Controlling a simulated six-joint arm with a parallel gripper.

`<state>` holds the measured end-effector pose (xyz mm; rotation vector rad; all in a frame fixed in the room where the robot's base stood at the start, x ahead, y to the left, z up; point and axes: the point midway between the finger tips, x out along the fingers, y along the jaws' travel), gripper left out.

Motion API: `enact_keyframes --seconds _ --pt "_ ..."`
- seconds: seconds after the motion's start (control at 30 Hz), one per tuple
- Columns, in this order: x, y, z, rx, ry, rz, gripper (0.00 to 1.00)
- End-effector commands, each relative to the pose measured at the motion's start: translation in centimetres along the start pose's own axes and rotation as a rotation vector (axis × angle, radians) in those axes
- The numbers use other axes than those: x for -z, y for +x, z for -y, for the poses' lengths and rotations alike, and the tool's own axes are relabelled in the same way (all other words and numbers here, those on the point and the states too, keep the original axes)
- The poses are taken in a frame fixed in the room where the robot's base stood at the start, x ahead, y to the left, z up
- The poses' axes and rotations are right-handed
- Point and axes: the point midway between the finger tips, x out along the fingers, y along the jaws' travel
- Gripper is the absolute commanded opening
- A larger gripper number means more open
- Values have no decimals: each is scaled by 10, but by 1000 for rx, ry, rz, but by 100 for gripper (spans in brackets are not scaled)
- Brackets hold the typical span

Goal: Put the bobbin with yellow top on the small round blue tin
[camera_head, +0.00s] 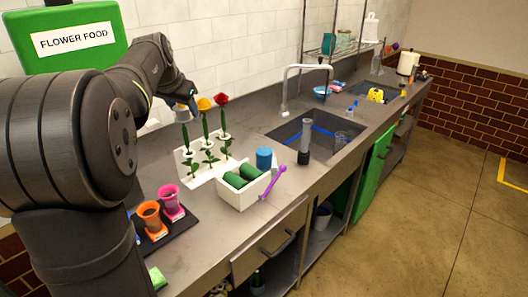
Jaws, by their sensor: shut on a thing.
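The blue tin (264,159), small and round, stands on the grey counter just behind the white box. My gripper (187,107) is high over the back of the counter, at the top left of the white flower rack. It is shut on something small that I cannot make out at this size. A green stem shows just below it, and I cannot tell whether the jaws touch that flower. I cannot pick out a bobbin with a yellow top. The gripper is apart from the tin, up and to its left.
A white box (235,199) holds green rolls, with a purple tool (272,184) beside it. Yellow (204,104) and red (221,99) roses stand in the rack (187,175). Orange (151,217) and pink (170,204) cups are at front left. A dark cylinder (305,143) stands by the sink.

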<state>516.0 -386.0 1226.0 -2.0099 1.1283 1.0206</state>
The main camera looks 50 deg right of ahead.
Motion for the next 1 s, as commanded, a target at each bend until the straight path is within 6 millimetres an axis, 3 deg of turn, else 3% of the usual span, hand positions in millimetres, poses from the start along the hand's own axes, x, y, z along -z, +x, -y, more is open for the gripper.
enact_keyframes --seconds 0.3,0.5,0.7,0.87,1.0 --pt "61 54 -110 16 -25 5 31" --pt "86 90 -190 40 -65 12 31" --pt "100 113 -258 60 -98 17 31" --pt "105 121 -288 69 -114 19 31" --pt "106 131 -288 72 -122 20 31"
